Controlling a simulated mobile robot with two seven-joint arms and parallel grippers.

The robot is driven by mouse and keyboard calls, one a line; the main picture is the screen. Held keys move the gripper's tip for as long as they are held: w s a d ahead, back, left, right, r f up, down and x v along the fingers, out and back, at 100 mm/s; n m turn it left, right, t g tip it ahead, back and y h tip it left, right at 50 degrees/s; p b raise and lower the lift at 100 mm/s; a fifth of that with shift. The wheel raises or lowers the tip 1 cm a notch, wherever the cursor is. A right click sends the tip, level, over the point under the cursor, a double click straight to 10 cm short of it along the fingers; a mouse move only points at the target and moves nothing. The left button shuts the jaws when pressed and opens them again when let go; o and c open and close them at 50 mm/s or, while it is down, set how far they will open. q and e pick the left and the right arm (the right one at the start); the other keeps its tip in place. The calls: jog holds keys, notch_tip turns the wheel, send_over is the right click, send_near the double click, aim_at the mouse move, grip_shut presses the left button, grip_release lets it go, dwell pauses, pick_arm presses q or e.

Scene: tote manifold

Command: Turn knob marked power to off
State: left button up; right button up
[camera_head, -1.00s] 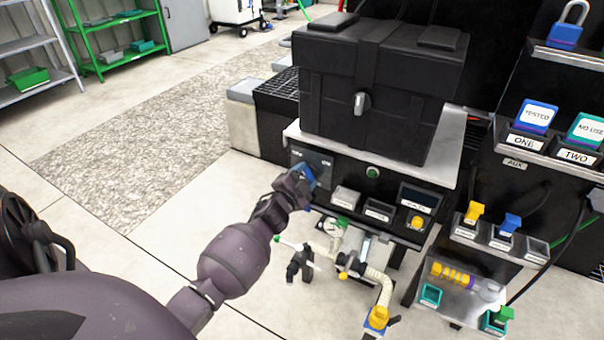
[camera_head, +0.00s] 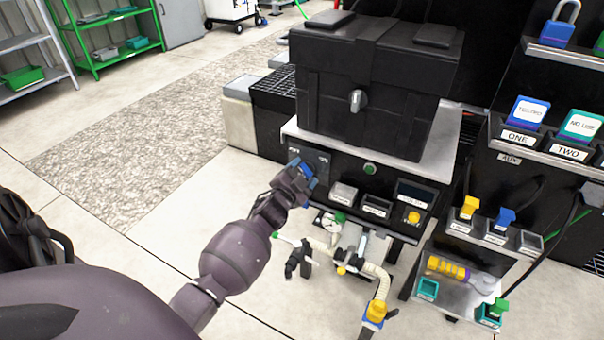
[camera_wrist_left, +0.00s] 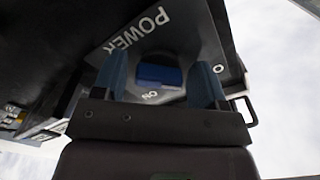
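The power panel (camera_head: 312,158) is on the front left of the dark bench unit, and my left gripper (camera_head: 305,172) is right at it. In the left wrist view the grey plate reads POWER (camera_wrist_left: 140,32), with ON below the knob and a partly hidden mark starting with O at the right. The blue knob (camera_wrist_left: 158,75) lies between the two blue fingertips of my left gripper (camera_wrist_left: 160,85). The fingers are apart, with gaps visible on both sides of the knob. The knob's exact pointing direction is unclear. My right gripper is not in view.
A large black case (camera_head: 375,85) stands on the bench above the panel. A green button (camera_head: 370,169) and a yellow knob (camera_head: 413,217) sit to the right. Hoses and valves (camera_head: 345,255) are below. Open floor (camera_head: 180,205) lies to the left.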

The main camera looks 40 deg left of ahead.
pick_arm(q)
jog(key=shift+o, duration=0.5)
jog(key=p+v, duration=0.2)
jog(key=v, duration=0.8)
jog(key=shift+s, duration=0.35)
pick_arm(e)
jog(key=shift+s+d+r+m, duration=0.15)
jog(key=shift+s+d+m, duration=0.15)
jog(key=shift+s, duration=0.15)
pick_arm(q)
jog(key=shift+d, duration=0.15)
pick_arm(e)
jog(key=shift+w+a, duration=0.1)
